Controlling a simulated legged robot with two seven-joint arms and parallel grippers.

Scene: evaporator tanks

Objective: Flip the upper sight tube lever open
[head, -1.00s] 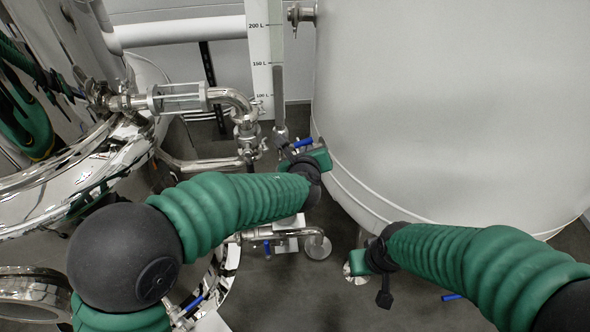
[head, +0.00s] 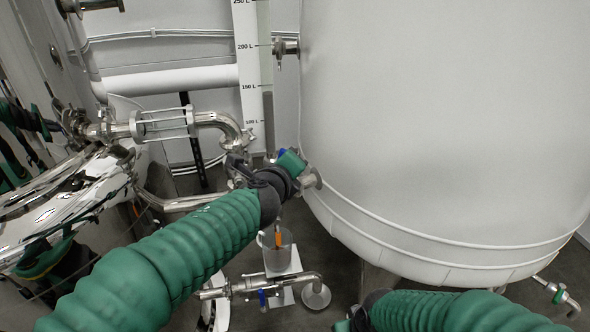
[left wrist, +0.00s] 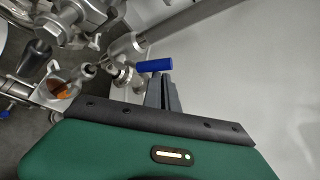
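The sight tube (head: 264,60) stands upright beside a white scale marked in litres, left of the big pale tank (head: 440,120). An upper metal fitting (head: 287,47) joins the tank near the 200 L mark; I cannot make out its lever's position. A blue lever (head: 282,153) shows low by the tube's foot, mostly behind my left gripper (head: 292,160). In the left wrist view a blue lever (left wrist: 154,66) lies crosswise just past the fingertips of my left gripper (left wrist: 163,76), whose fingers look together and empty. My right gripper (head: 345,323) is cut off at the bottom edge.
A glass-windowed pipe (head: 165,123) and elbow stand left of the scale. A pitcher (head: 277,248) with something orange inside stands on a white base below my left arm. A low pipe with another blue lever (head: 262,299) runs near the floor. The tank wall is close on the right.

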